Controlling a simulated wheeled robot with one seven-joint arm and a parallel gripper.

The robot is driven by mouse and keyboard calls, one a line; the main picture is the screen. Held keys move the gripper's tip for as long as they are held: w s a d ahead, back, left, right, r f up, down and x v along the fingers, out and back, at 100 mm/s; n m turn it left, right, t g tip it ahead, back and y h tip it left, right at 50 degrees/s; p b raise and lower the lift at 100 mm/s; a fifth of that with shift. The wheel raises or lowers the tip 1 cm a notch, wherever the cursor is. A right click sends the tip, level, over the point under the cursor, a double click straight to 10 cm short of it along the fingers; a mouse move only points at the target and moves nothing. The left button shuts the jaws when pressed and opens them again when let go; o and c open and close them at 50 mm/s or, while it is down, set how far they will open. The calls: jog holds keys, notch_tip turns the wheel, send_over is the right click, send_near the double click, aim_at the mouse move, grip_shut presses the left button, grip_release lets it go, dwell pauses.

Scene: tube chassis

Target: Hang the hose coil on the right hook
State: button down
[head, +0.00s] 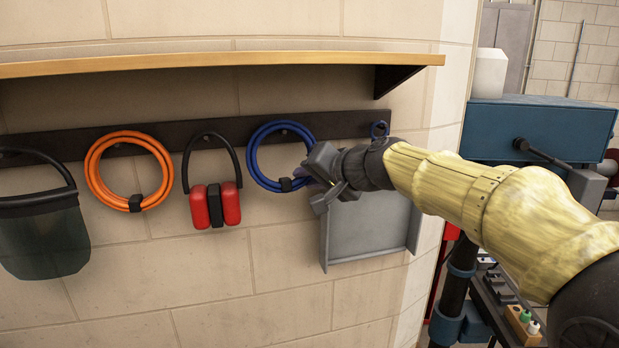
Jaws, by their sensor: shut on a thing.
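A blue hose coil (251,154) with a black band at its bottom is against the dark hook rail (345,124), its top at a hook (284,130). I cannot tell whether the coil rests on that hook. My gripper (311,181) is at the coil's lower right edge and shut on it; the exact grip is partly hidden by the gripper. An orange hose coil (92,168) with a black band hangs on the rail further left.
Red earmuffs (215,204) hang between the coils, close to the blue one. A face shield (43,235) hangs far left. A grey dustpan-like tray (370,231) hangs just right, behind my gripper, below a blue loop (379,129). A wooden shelf (200,64) juts out above.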

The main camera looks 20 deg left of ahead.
jog(key=c, duration=1.1)
grip_release()
jog(key=shift+c, duration=0.2)
jog(key=shift+d, duration=0.1)
jog(key=b+v, duration=0.7)
jog(key=v, duration=1)
jog(key=shift+s+d, duration=0.1)
jog(key=shift+d, duration=0.05)
